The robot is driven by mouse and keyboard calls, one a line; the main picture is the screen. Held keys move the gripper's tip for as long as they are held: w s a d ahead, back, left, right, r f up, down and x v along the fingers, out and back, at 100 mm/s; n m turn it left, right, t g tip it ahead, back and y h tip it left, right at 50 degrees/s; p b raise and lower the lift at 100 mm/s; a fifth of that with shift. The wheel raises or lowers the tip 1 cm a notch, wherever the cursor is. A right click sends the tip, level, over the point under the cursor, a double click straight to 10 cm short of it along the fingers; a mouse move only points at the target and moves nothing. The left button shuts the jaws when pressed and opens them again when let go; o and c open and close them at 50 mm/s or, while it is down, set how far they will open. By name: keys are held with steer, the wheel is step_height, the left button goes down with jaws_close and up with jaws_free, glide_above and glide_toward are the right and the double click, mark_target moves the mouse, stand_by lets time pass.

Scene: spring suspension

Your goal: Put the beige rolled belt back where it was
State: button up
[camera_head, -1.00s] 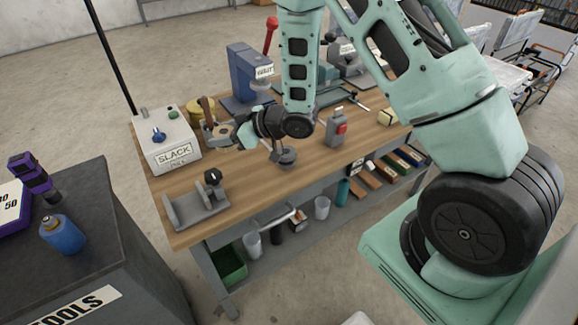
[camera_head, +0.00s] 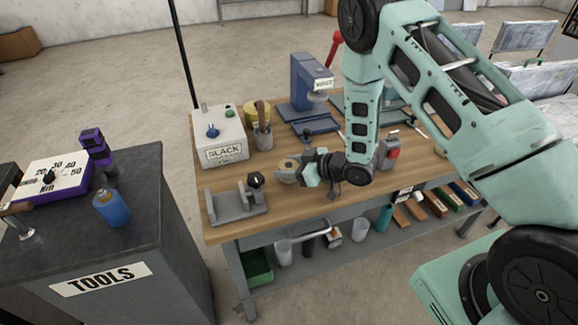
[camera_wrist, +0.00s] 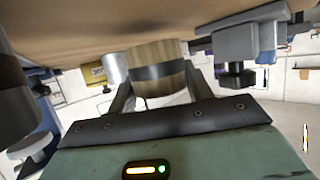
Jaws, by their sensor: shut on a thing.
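The beige rolled belt (camera_head: 287,168) is a short round roll at the end of my arm, over the front left part of the wooden workbench (camera_head: 300,207). My gripper (camera_head: 297,172) is shut on it from the right. In the wrist view the belt (camera_wrist: 160,78) shows as a beige cylinder with a dark band, between the two fingers of my gripper (camera_wrist: 160,88). The bench top is close to it there, but I cannot tell whether they touch. My gripper hides part of the belt in the head view.
A grey bracket with a black knob (camera_head: 236,203) stands at the front left bench corner, close to the belt. Behind are the SLACK box (camera_head: 222,150) and a pot of tools (camera_head: 262,138). A red-buttoned box (camera_head: 389,152) stands right. The dark TOOLS cabinet (camera_head: 135,225) is left.

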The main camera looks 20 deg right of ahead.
steer(key=shift+f, duration=0.2)
steer(key=shift+f+b, duration=0.5)
steer(key=shift+b, duration=0.05)
